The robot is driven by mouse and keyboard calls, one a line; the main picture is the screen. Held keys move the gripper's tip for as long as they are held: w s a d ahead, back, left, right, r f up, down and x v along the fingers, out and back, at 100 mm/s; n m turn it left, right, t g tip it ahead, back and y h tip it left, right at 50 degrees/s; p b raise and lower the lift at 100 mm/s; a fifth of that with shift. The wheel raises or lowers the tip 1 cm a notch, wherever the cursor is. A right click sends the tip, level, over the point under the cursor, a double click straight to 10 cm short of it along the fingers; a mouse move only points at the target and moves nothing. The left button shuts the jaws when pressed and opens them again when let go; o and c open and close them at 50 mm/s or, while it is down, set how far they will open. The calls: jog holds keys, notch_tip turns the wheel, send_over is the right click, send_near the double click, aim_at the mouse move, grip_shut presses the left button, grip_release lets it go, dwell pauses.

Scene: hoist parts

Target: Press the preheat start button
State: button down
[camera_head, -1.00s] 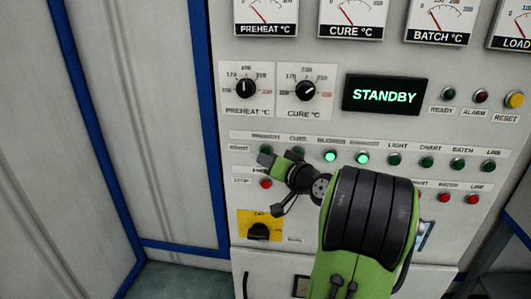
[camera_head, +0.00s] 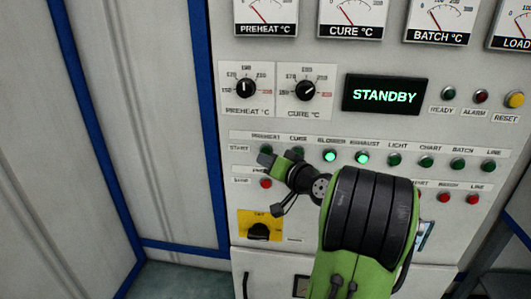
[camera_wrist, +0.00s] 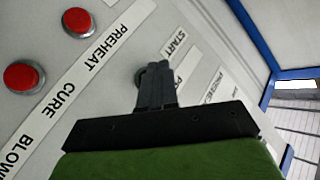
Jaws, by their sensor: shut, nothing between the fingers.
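The preheat start button is at the left end of the upper button row, under the PREHEAT label. In the head view my gripper (camera_head: 266,158) covers most or all of its place. In the wrist view the shut fingers of my gripper (camera_wrist: 156,76) point at a dark round button edge (camera_wrist: 140,77) close to the START label, with most of the button hidden behind the fingertips. I cannot tell whether the fingers touch it or press it in. Nothing shows held between the fingers.
The blower (camera_head: 330,156) and exhaust (camera_head: 362,158) buttons are lit green; the cure start button (camera_head: 298,152) is unlit. The red preheat stop button (camera_head: 265,183) sits just below my gripper. The display (camera_head: 385,96) reads STANDBY.

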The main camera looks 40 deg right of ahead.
jog(key=shift+w+d, duration=0.1)
jog(key=shift+d, duration=0.05)
jog(key=shift+w+d, duration=0.15)
jog(key=shift+d, duration=0.05)
dwell(0.3)
jog(key=shift+w+d, duration=0.25)
jog(key=shift+d, duration=0.15)
dwell(0.5)
jog(key=shift+a, duration=0.1)
jog(key=shift+s+a+b, duration=0.5)
jog(key=shift+a+b, duration=0.05)
jog(key=shift+a, duration=0.05)
jog(key=shift+s+a+b, duration=0.75)
jog(key=shift+s+a, duration=0.05)
jog(key=shift+a, duration=0.2)
jog(key=shift+s+a+b, duration=0.7)
jog(key=shift+s+a, duration=0.05)
jog(key=shift+a, duration=0.25)
